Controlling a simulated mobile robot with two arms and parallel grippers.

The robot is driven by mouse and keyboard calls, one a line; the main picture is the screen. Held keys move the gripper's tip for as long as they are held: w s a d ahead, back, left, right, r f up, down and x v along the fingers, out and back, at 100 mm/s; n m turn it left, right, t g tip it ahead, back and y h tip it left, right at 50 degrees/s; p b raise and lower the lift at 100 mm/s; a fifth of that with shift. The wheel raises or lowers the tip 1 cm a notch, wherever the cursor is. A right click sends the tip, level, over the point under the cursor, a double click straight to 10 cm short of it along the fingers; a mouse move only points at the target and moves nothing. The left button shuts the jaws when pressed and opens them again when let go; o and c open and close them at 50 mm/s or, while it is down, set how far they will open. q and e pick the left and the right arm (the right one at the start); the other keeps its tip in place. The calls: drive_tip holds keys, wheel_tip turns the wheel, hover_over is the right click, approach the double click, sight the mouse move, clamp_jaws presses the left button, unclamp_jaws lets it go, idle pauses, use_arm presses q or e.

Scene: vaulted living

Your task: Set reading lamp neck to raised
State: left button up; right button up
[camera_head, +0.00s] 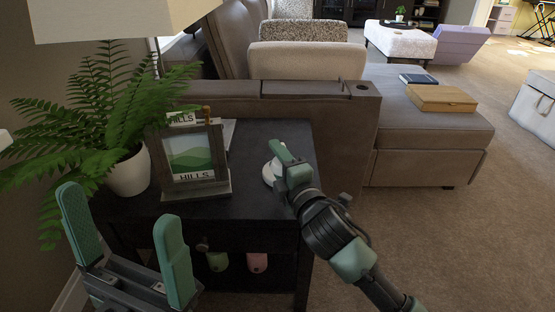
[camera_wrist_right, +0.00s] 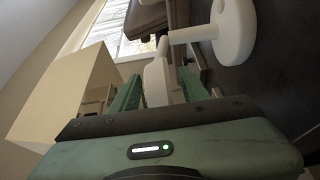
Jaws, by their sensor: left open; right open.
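The small white reading lamp stands on the dark side table (camera_head: 255,205). Its round base (camera_head: 269,174) shows at the left of my right gripper (camera_head: 278,152), which hides most of the rest in the head view. In the right wrist view, the lamp's base (camera_wrist_right: 234,32) is at upper right, with a thin arm (camera_wrist_right: 186,35) joining a wider white part (camera_wrist_right: 158,82) between the green fingers. My right gripper (camera_wrist_right: 160,88) is open around that part; I cannot tell whether it touches. My left gripper (camera_head: 122,225) is open and empty at the table's front left.
A potted fern (camera_head: 128,172) and a framed picture (camera_head: 190,160) stand left on the table. A large lampshade (camera_head: 120,15) hangs above them. A brown sofa (camera_head: 330,115) borders the table's back.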

clamp_jaws()
idle(1.3)
